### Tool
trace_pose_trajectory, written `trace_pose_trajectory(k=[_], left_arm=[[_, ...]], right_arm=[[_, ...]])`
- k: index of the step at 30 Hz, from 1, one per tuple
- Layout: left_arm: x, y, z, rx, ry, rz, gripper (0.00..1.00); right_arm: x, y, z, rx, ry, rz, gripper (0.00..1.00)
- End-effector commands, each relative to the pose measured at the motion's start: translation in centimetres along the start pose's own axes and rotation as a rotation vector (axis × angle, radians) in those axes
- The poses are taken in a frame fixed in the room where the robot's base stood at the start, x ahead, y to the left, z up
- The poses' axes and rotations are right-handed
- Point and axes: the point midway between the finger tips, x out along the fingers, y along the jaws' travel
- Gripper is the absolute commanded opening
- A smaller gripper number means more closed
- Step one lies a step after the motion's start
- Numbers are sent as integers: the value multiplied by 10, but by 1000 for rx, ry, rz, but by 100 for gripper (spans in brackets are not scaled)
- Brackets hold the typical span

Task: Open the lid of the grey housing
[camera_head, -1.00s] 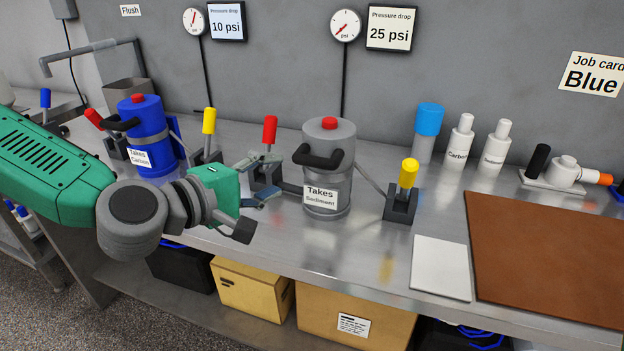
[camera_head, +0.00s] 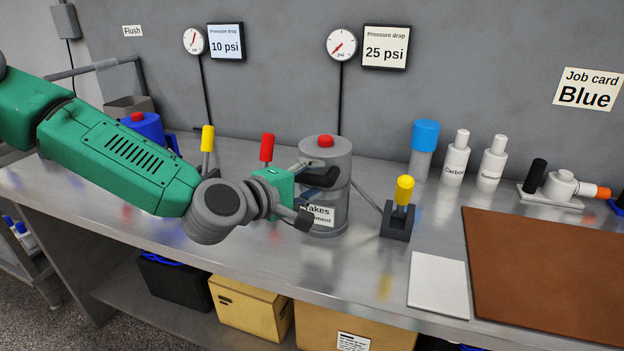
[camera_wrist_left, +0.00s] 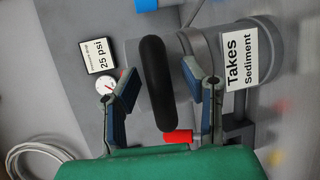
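The grey housing (camera_head: 334,208) stands upright on the bench, with a red button (camera_head: 325,141) on its closed lid (camera_head: 325,150) and a black handle (camera_head: 321,178) on its side. Its "Takes Sediment" label (camera_wrist_left: 241,60) shows in the left wrist view. My left gripper (camera_head: 308,190) is at the handle in the head view. In the left wrist view its two fingers (camera_wrist_left: 160,88) are apart, on either side of the black handle (camera_wrist_left: 155,80), with visible gaps. My right gripper is not in view.
A yellow-handled valve (camera_head: 400,210) stands right of the housing, and a red-handled valve (camera_head: 267,150) stands to its left. The blue housing (camera_head: 143,127) is partly behind my arm. A white pad (camera_head: 438,284) and a brown mat (camera_head: 550,265) lie at right.

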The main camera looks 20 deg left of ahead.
Motion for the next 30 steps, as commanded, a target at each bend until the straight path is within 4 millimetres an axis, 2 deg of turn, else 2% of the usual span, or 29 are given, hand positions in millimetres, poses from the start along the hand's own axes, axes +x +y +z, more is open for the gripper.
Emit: trace_pose_trajectory(k=[1, 3, 10, 20, 26, 30], left_arm=[[0, 0, -1, -1, 0, 0, 18], [-1, 0, -2, -2, 0, 0, 0], [-1, 0, -3, -4, 1, -3, 0], [-2, 8, -5, -19, 6, -37, 0], [-2, 22, -6, -42, 8, -89, 0], [0, 40, -8, -73, 10, -163, 0]], right_arm=[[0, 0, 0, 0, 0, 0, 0], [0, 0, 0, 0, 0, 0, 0], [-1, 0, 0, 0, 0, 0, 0], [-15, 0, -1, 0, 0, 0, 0], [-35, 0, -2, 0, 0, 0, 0], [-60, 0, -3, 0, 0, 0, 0]])
